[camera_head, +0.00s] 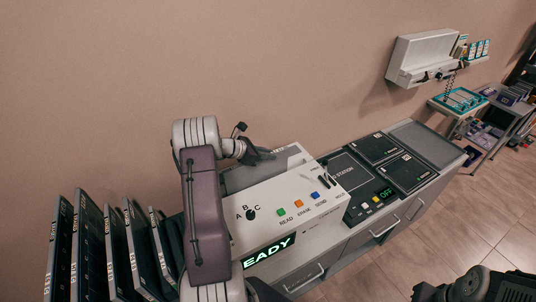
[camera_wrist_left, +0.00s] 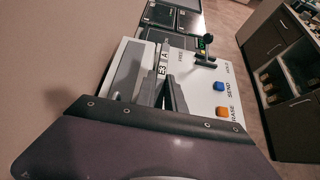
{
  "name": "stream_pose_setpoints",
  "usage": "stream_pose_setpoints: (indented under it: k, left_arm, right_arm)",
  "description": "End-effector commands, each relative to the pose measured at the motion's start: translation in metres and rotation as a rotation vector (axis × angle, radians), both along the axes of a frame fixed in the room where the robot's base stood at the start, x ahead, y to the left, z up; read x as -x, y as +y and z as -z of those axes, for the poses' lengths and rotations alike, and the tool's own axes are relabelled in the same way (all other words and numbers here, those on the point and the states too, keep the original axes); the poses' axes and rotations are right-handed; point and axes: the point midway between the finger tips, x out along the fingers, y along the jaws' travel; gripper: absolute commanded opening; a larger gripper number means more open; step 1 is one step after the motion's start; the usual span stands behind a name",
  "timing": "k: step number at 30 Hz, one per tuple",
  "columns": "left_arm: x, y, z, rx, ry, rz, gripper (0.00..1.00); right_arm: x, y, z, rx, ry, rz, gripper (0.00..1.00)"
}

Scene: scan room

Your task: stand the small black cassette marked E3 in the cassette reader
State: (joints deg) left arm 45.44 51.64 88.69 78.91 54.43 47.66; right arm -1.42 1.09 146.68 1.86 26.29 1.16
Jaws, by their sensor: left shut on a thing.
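The cassette reader (camera_head: 290,195) is a white-topped console against the wall, with a selector knob A B C, READ, ERASE and SEND buttons and a lit display ending in "EADY". My left gripper (camera_head: 260,154) is over its back part. In the left wrist view, the white label E3 (camera_wrist_left: 161,71) shows on the edge of the dark cassette in the jaws, with a label A just beyond it. The gripper is shut on this cassette. The cassette's lower part is hidden, and I cannot tell whether it is seated. My right arm shows only partly at the bottom right.
Several large black cassettes (camera_head: 88,250) stand upright at the left. A small black lever (camera_wrist_left: 205,55) rises from the reader's top. To the right are dark counter panels (camera_head: 375,148), a wall unit (camera_head: 425,55) and a cart with a teal tray (camera_head: 460,100).

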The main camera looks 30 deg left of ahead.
Motion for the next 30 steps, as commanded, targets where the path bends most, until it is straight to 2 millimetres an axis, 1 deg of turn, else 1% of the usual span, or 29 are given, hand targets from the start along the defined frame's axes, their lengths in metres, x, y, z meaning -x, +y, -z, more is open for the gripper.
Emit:
stream_pose_setpoints:
  k: [12, 20, 21, 22, 23, 30]
  left_arm:
    - [0.000, 0.000, 0.014, 0.000, -0.002, 0.000, 0.00]
    - [0.000, 0.000, 0.013, 0.000, -0.002, 0.000, 0.00]
    - [0.000, 0.000, 0.013, 0.000, -0.002, 0.000, 0.25]
    - [0.000, 0.000, 0.013, 0.000, -0.002, 0.000, 0.33]
    - [0.000, 0.000, 0.013, 0.000, -0.002, 0.000, 0.39]
    - [0.000, 0.000, 0.014, 0.000, -0.001, 0.000, 0.39]
  right_arm:
    - [0.000, 0.000, 0.012, 0.000, 0.000, 0.000, 0.00]
    - [0.000, 0.000, 0.012, 0.000, 0.000, 0.000, 0.00]
    - [0.000, 0.000, 0.012, 0.000, 0.000, 0.000, 0.00]
    - [0.000, 0.000, 0.012, 0.000, 0.000, 0.000, 0.00]
    - [0.000, 0.000, 0.012, 0.000, 0.000, 0.000, 0.00]
    - [0.000, 0.000, 0.012, 0.000, 0.000, 0.000, 0.00]
